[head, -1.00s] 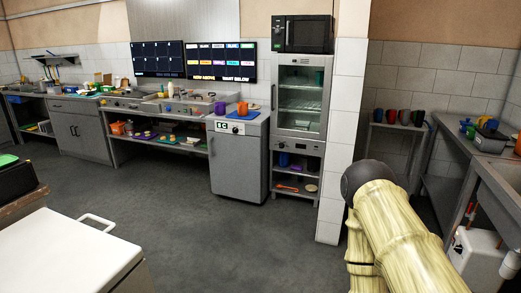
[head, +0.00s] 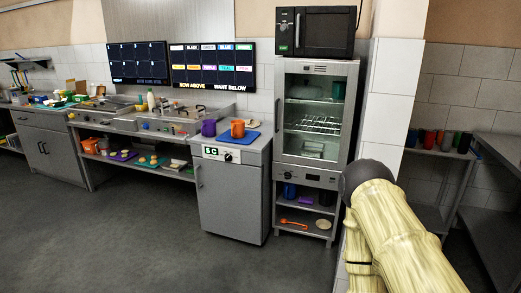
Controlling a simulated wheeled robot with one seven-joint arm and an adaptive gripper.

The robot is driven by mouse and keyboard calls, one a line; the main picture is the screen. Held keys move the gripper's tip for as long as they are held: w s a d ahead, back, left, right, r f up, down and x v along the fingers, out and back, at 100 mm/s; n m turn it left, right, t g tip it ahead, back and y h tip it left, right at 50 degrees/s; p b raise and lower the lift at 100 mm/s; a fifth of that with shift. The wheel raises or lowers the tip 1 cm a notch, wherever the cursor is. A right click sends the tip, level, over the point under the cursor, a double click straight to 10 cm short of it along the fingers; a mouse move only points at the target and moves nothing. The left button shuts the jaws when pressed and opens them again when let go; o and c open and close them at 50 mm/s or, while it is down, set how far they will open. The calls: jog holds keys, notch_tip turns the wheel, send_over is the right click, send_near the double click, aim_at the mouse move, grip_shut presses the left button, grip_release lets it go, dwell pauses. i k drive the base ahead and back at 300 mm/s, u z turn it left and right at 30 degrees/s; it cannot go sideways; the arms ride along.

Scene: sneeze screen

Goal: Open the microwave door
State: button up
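The black microwave (head: 314,31) sits on top of a tall grey glass-fronted cabinet (head: 316,120), against the back wall right of centre. Its door looks shut, with a dark window and a narrow handle line at the left of the window. My arm shows at the lower right, in pale bamboo-like links with a dark round joint, well in front of the cabinet. My gripper is not in view.
A grey under-counter unit (head: 231,195) with purple and orange cups stands left of the cabinet. A long steel counter (head: 130,125) runs further left. A tiled pillar (head: 390,95) stands right of the cabinet. The grey floor (head: 130,240) in front is clear.

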aim_at(328, 31)
jog(key=i, duration=2.1)
jog(key=u, duration=1.85)
jog(key=i, duration=1.5)
jog(key=z, duration=2.65)
